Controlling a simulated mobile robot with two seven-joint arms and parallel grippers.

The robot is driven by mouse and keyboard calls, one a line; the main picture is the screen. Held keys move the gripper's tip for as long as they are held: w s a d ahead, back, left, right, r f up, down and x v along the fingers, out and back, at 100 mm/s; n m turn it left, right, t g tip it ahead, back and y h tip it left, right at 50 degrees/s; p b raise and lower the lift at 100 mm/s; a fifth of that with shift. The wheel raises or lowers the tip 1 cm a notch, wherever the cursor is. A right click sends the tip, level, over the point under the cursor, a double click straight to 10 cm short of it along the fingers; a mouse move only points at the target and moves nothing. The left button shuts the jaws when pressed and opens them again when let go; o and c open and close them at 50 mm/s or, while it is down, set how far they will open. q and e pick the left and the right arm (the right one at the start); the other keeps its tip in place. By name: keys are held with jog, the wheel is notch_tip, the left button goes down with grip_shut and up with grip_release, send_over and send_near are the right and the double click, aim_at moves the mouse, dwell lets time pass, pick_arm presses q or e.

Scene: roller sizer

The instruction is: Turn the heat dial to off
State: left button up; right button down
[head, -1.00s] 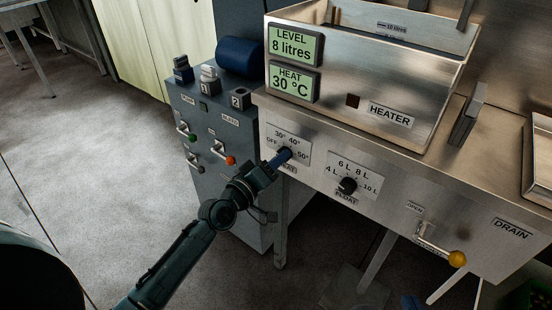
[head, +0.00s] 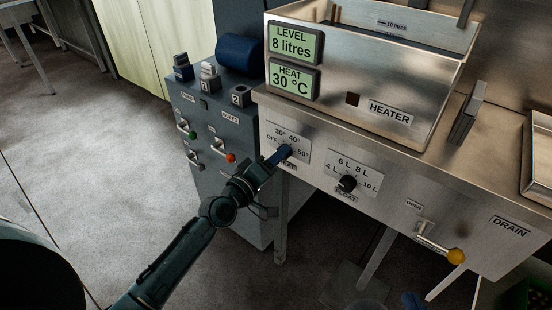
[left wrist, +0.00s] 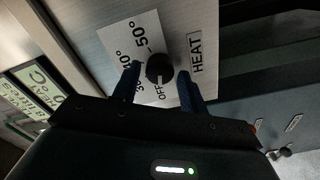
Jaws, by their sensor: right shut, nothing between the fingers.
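The heat dial (left wrist: 160,68) is a round black knob on a white plate marked OFF, 30°, 40° and 50°, as the left wrist view shows. Its pointer is too dim to read surely. In the head view the dial (head: 286,151) is partly hidden by my left gripper (head: 279,156). In the left wrist view my left gripper (left wrist: 159,72) has one blue finger on each side of the dial, with small gaps. The heat display (head: 292,80) reads 30 °C. Part of my right gripper (head: 412,300) shows at the bottom edge, shut and empty.
The float dial (head: 347,183) sits right of the heat dial on the same steel panel. The drain lever (head: 455,257) with a yellow knob sticks out farther right. A grey cabinet (head: 222,125) with small levers stands at the left.

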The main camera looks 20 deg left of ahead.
pick_arm(q)
jog(key=shift+o, duration=0.8)
jog(key=v, duration=1.3)
jog(key=shift+s, duration=0.15)
